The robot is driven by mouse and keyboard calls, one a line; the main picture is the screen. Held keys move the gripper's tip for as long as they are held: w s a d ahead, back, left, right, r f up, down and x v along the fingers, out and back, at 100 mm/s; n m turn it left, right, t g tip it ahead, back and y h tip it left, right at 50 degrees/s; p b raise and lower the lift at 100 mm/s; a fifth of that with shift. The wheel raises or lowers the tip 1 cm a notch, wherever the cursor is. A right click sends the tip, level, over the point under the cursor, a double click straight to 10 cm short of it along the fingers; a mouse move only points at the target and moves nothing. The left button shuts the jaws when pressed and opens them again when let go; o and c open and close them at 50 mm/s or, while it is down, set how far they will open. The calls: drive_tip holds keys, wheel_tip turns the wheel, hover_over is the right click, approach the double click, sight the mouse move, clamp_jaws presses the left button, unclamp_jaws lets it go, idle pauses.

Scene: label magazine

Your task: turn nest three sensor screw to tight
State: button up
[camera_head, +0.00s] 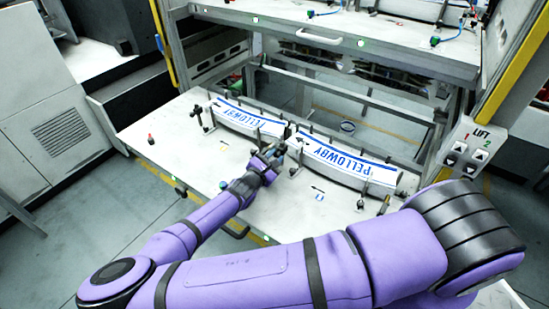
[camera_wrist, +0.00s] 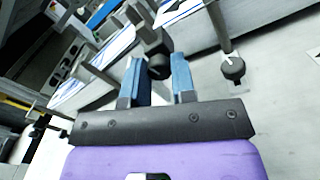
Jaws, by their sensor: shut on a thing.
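My gripper (camera_head: 277,154) is at the middle of the white shelf (camera_head: 185,150), by the gap between two white label stacks with blue PELLOWBY print, the right one (camera_head: 345,163) and the left one (camera_head: 245,119). In the wrist view the two blue fingers of my gripper (camera_wrist: 160,78) are closed on a dark round screw knob (camera_wrist: 159,68) on a grey bracket. The fingers hide part of the knob, and how tight it is cannot be seen. In the head view my gripper hides it. I cannot read a nest number.
Another dark knob (camera_wrist: 232,68) stands on a thin post to the right in the wrist view. Posts and brackets line the stacks. A small red-topped item (camera_head: 151,139) is on the shelf's left. A lift button panel (camera_head: 466,148) is at right. The shelf's front left is mostly clear.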

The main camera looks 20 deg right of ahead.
drive_tip(key=shift+m, duration=0.4)
drive_tip(key=o, duration=0.7)
drive_tip(key=shift+c, duration=0.2)
drive_tip(key=v, duration=1)
drive_tip(key=shift+s+a, duration=0.25)
drive_tip(key=shift+a, duration=0.05)
